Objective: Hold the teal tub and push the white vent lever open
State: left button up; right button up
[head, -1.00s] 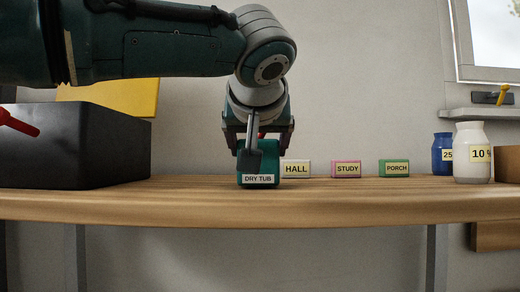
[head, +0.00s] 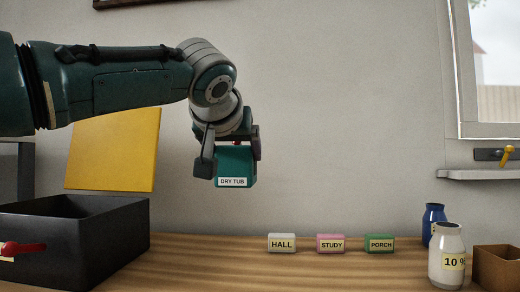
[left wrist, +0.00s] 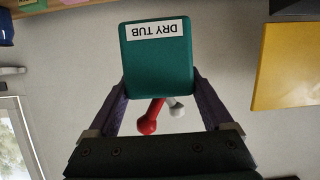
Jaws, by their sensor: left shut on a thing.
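The teal tub (head: 236,165), labelled DRY TUB, is in my left gripper (head: 232,150), clear above the wooden counter. In the left wrist view the tub (left wrist: 157,65) sits between the two fingers of the left gripper (left wrist: 160,88), which is shut on it. A short white lever (left wrist: 175,107) and a red lever (left wrist: 150,118) with rounded ends show below the tub between the fingers. Their roots are hidden, and I cannot tell their settings. Neither lever shows clearly in the head view. My right gripper is not in view.
A black open box (head: 120,245) with a red handle stands left, a yellow panel (head: 115,150) behind it. HALL (head: 282,243), STUDY (head: 331,243) and PORCH (head: 380,243) blocks line the counter (head: 230,270). White (head: 447,255) and blue (head: 432,220) jars and a brown box (head: 497,266) are right.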

pick_arm(q)
jog(key=shift+r, duration=0.5)
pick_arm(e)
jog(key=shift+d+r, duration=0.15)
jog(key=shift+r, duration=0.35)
pick_arm(q)
jog(key=shift+a, duration=0.1)
jog(key=b, duration=1.1)
send_over(235, 289)
jog(key=shift+f, duration=9.6)
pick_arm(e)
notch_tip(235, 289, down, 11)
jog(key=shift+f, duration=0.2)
pick_arm(q)
jog(key=shift+f, duration=0.45)
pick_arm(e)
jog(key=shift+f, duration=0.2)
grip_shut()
